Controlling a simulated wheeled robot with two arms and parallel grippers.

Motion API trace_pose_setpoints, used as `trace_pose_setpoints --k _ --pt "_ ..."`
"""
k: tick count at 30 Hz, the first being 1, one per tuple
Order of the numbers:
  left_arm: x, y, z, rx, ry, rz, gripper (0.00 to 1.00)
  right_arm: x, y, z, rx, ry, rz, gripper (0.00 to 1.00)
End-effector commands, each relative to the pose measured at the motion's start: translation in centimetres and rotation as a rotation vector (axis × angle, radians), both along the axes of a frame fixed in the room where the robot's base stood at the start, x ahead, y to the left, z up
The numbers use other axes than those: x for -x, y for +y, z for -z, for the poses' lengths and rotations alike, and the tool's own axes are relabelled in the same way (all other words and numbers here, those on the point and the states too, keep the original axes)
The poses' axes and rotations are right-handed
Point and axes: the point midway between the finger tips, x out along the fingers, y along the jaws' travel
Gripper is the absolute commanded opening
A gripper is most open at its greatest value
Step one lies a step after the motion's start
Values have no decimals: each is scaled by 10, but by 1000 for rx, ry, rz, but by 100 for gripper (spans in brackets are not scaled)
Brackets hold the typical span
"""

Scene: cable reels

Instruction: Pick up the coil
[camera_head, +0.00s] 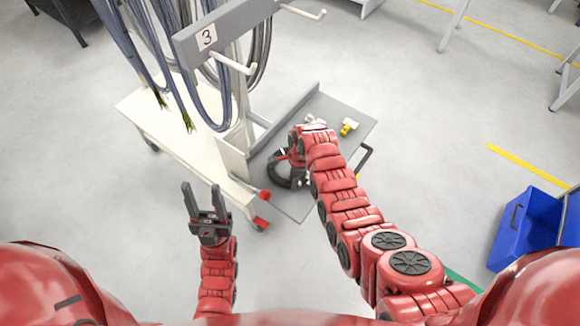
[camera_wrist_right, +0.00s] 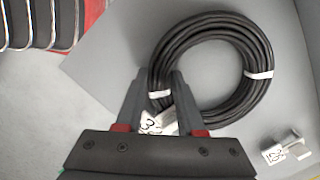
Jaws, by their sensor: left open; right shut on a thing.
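The black coil (camera_head: 279,180) lies on the grey platform (camera_head: 352,108) at the foot of the cable stand, partly hidden by my right arm. In the right wrist view the coil (camera_wrist_right: 258,98) is a round ring with white bands and a white tag marked 3. My right gripper (camera_wrist_right: 159,73) is shut on the near left side of the ring, one finger on each side of it. The coil looks flat on the platform; I cannot tell if it is lifted. My left gripper (camera_head: 201,188) is open and empty, left of the stand's lower end.
The stand's grey head (camera_head: 225,32) bears a 3, pegs and hanging grey-blue cables (camera_head: 135,45). A white cart base (camera_head: 165,125) extends left. A small yellow-and-white piece (camera_head: 348,127) lies on the platform. A blue bin (camera_head: 527,228) stands at the right. Floor in front is clear.

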Motion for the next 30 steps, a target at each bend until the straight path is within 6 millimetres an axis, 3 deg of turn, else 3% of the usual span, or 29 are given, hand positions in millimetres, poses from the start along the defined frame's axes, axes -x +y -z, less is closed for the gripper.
trace_pose_setpoints --k 20,30 --pt "0 0 2 0 0 0 50 -1 0 -3 -1 -4 0 0" --pt "0 0 16 0 0 0 50 -2 1 -28 -2 -9 1 0"
